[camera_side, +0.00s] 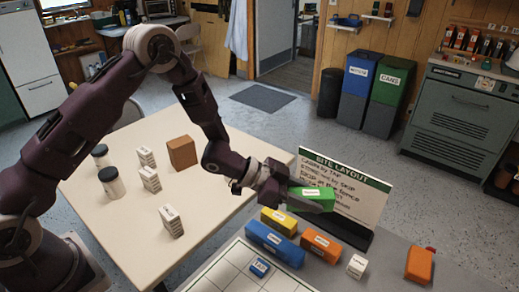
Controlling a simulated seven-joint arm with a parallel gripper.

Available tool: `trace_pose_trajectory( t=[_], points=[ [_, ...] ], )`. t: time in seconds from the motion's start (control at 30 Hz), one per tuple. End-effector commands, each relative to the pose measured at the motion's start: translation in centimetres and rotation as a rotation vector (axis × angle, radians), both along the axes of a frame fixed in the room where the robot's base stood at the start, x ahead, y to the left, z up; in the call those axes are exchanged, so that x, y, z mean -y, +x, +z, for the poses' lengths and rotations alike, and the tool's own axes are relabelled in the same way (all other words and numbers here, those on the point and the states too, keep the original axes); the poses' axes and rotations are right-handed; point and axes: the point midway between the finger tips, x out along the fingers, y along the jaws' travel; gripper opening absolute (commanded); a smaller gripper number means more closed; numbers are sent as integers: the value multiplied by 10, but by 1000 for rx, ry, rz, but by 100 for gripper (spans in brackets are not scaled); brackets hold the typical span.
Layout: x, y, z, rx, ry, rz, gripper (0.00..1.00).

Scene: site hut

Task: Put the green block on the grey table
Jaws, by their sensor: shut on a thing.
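The green block (322,205) with a white label is held in the air by my gripper (287,194), which is shut on its left end. The block is in front of the sign board's lower left part and above the yellow block in the picture. The grey table (390,278) is at the lower right, beneath the held block. The fingertips are partly hidden by the block and the wrist.
On the grey table are a "SITE LAYOUT" board (350,196), yellow (279,221), blue (274,243), orange (320,245) and white (357,266) blocks, another orange block (419,265) and a gridded sheet (225,272). A beige table (125,240) holds jars and cartons.

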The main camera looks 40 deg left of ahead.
Motion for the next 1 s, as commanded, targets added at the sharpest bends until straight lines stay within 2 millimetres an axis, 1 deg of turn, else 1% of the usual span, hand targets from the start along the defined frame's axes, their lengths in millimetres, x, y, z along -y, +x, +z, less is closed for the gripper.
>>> trace_pose_trajectory(
  t=[0.03,0.1,0.2,0.3,0.4,0.47,0.57,0.8,1.0],
  points=[
    [26,-7,-21,-5,-1,-54,0],
    [55,-16,-45,-5,-2,-117,0],
    [87,-30,-72,-2,-3,-187,0],
    [106,-41,-89,0,-5,-231,0],
    [115,-47,-98,1,-5,-251,0],
    [117,-48,-103,1,-4,-255,0],
    [117,-48,-114,0,-4,-254,0],
    [116,-48,-148,-1,-4,-253,0],
    [116,-47,-164,1,-5,-253,0]
  ],
)
